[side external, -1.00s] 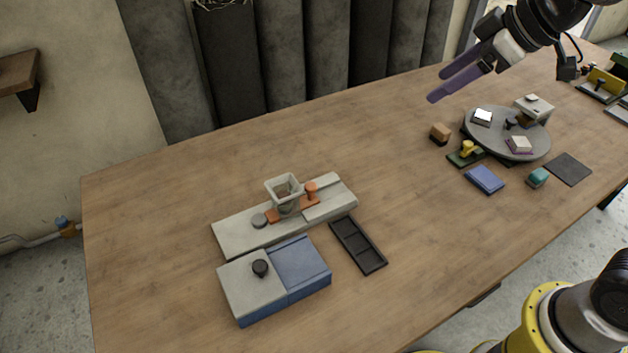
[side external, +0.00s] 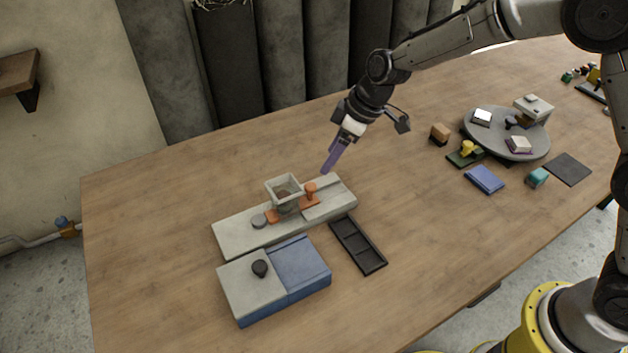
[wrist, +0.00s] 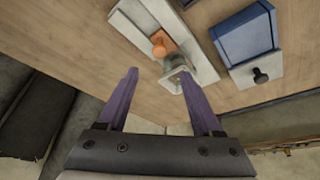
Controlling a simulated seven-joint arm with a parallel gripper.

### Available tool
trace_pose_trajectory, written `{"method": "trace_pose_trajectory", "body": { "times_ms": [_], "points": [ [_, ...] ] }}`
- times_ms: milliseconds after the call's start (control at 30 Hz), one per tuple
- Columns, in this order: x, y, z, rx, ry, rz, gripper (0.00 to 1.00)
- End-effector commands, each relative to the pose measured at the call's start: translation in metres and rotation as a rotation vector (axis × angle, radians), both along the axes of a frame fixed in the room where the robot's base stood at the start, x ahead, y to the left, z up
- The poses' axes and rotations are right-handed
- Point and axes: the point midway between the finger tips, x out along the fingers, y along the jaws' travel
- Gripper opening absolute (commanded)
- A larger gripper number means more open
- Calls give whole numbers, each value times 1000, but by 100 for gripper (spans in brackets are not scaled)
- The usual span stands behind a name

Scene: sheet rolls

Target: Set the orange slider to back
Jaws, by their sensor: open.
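The orange slider (side external: 311,193) has an upright knob and a flat orange plate. It sits in the long light-grey base (side external: 238,234) on the table, beside a square grey hopper (side external: 284,190). In the wrist view the slider knob (wrist: 158,46) and the hopper (wrist: 176,77) show beyond the fingers. My gripper (side external: 326,170) is above and behind the right end of the base, apart from the slider. In the wrist view my gripper (wrist: 164,78) has its two purple fingers spread, with nothing held between them.
A blue and grey box (side external: 300,265) with a black knob stands in front of the base. A black tray (side external: 358,245) lies to its right. A grey round turntable (side external: 480,133) with small items is at the right. The table between is mostly clear.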

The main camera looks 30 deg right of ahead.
Motion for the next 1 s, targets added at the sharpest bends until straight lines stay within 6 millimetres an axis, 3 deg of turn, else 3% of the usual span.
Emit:
{"method": "trace_pose_trajectory", "body": {
  "times_ms": [200,500,967,1000],
  "points": [
    [11,12,-42,-2,4,1,67],
    [25,25,-85,0,1,-1,67],
    [28,28,-96,0,-1,0,67],
    [28,28,-96,0,-1,0,63]
  ]
}}
